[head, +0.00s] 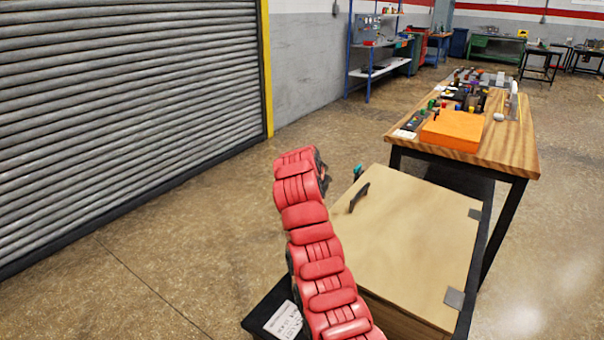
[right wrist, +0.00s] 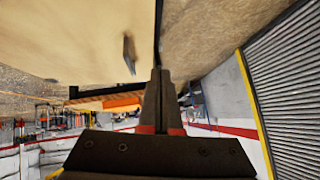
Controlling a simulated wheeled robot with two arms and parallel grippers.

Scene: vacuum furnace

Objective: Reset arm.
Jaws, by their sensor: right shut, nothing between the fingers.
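My red segmented right arm (head: 318,250) rises from the bottom middle of the head view, beside a box (head: 420,235) with a flat pale wooden lid. The right gripper is mostly hidden behind the arm's end in the head view. In the right wrist view the right gripper (right wrist: 160,76) is shut, its two dark fingers together with nothing between them. A dark handle (head: 358,197) stands on the lid; it also shows in the right wrist view (right wrist: 128,55), near the fingertips but apart from them. My left gripper is not in view.
A wooden table (head: 515,150) with an orange box (head: 453,130) and several small items stands behind the lidded box. A grey roller shutter (head: 120,110) fills the left. Blue shelves (head: 375,70) stand at the back. The floor (head: 180,230) left of the arm is clear.

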